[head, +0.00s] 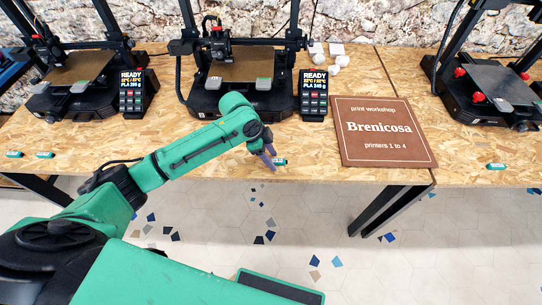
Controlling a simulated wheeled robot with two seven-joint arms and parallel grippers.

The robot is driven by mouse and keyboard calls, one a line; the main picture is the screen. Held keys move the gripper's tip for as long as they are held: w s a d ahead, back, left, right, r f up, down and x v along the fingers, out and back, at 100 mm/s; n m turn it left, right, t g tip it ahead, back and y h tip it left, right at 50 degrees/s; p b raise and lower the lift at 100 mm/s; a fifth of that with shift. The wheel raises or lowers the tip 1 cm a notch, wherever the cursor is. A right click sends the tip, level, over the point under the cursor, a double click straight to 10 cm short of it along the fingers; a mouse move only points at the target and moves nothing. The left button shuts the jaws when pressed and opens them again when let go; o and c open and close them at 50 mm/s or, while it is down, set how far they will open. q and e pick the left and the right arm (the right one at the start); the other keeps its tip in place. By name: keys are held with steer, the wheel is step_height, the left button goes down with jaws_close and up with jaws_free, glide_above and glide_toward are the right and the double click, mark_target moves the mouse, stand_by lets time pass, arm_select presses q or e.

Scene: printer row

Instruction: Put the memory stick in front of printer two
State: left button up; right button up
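My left gripper (268,157) is at the front edge of the wooden table, its fingers pointing down. A small teal memory stick (281,161) lies at the fingertips, partly hidden by them. I cannot tell whether the fingers are around it or beside it. Other teal sticks lie along the front edge: two at the left (14,155) (45,155) and one at the right (496,167). A middle printer (245,100) stands behind the gripper, a left printer (75,95) and a right printer (490,100) on either side. No printer number is readable. My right gripper is out of view.
A brown "Brenicosa" sign (383,132) lies right of the middle printer. Black display units (313,95) (132,93) stand beside the middle and left printers. White printed pieces (337,50) lie behind. A blue part (10,72) shows at the far left edge.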

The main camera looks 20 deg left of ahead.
arm_select(q)
steer(key=shift+r, duration=0.1)
steer(key=v, duration=1.2)
